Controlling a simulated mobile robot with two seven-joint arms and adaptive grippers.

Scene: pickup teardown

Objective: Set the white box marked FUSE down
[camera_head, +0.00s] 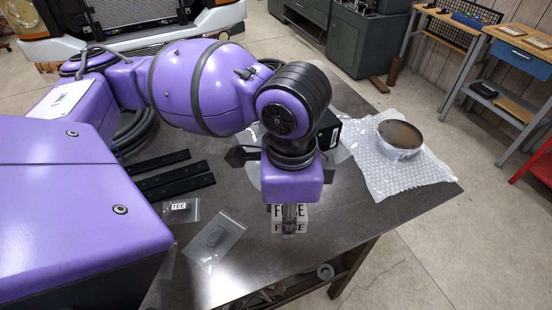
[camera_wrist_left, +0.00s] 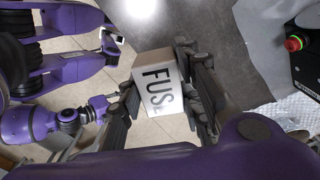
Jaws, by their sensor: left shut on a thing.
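The white box marked FUSE (camera_head: 303,222) is in my left gripper (camera_head: 289,224), near the front edge of the dark grey table (camera_head: 345,215). Black FUSE lettering shows on two faces of the box, partly covered by the gripper in the head view. In the left wrist view the box (camera_wrist_left: 158,90) sits between the two dark fingers of my left gripper (camera_wrist_left: 162,102), which are shut on it. I cannot tell whether the box's underside touches the table. My right gripper is not seen.
A round metal-rimmed dish (camera_head: 400,136) rests on bubble wrap (camera_head: 385,170) at the table's right. Black strips (camera_head: 175,175), a bag labelled TEE (camera_head: 180,211) and another clear bag (camera_head: 214,240) lie left of the box. Bare tabletop lies right of it.

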